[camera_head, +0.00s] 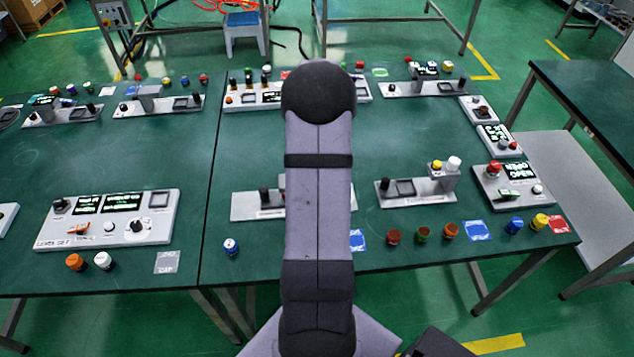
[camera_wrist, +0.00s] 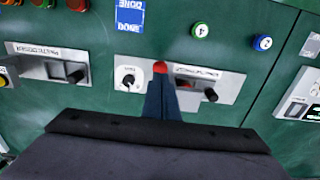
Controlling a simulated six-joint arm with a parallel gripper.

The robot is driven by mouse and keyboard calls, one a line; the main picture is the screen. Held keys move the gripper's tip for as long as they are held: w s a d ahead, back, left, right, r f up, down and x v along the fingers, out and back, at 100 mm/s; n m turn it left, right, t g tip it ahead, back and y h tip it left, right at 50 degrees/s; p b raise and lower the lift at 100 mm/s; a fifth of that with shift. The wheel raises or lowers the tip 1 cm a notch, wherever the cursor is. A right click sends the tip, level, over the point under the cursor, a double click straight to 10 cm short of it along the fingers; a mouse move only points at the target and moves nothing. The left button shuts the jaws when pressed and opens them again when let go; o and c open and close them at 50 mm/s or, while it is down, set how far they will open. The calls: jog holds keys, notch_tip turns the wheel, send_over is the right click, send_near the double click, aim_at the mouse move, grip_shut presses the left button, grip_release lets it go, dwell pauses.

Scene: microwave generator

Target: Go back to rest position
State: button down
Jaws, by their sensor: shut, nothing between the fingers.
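My gripper (camera_wrist: 161,90) shows in the wrist view as two dark fingers close together, over a grey panel (camera_wrist: 222,86). A red tip shows at the end of the fingers; I cannot tell if it belongs to them or to something behind. The panel has a black knob (camera_wrist: 128,80) left of the fingers and a dark handle (camera_wrist: 211,95) to the right. Nothing is seen held. In the head view my arm stands upright in the middle and hides the gripper and much of this panel (camera_head: 243,207).
Green tables carry several control panels, such as a wide one (camera_head: 165,206) at left and others (camera_head: 517,184) at right. Loose buttons, including a blue one (camera_head: 231,247), and a blue card (camera_head: 357,240) lie along the front edge. Bare tabletop (camera_head: 410,135) lies right of my arm.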

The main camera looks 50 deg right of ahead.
jog(key=shift+r, duration=0.2)
dwell(0.4)
jog(key=shift+f, duration=0.25)
jog(key=s+a+f+g+y, duration=0.25)
jog(key=s+a, duration=0.55)
jog(key=a, duration=0.6)
jog(key=w+a+r+n+t+h, duration=0.1)
jog(key=a+r+n, duration=0.35)
jog(key=a, duration=0.65)
jog(key=w+a+r+n+t+h, duration=0.1)
jog(key=a+r+n+t+h, duration=0.3)
jog(key=a, duration=0.6)
notch_tip(320, 180, down, 26)
jog(key=g+y+b, duration=0.2)
jog(key=b, duration=2.3)
jog(key=shift+a+f+b, duration=0.15)
jog(key=shift+f+b, duration=0.05)
jog(key=shift+b, duration=0.15)
jog(key=shift+s+n+g+y, duration=0.1)
jog(key=shift+n+g+y, duration=0.15)
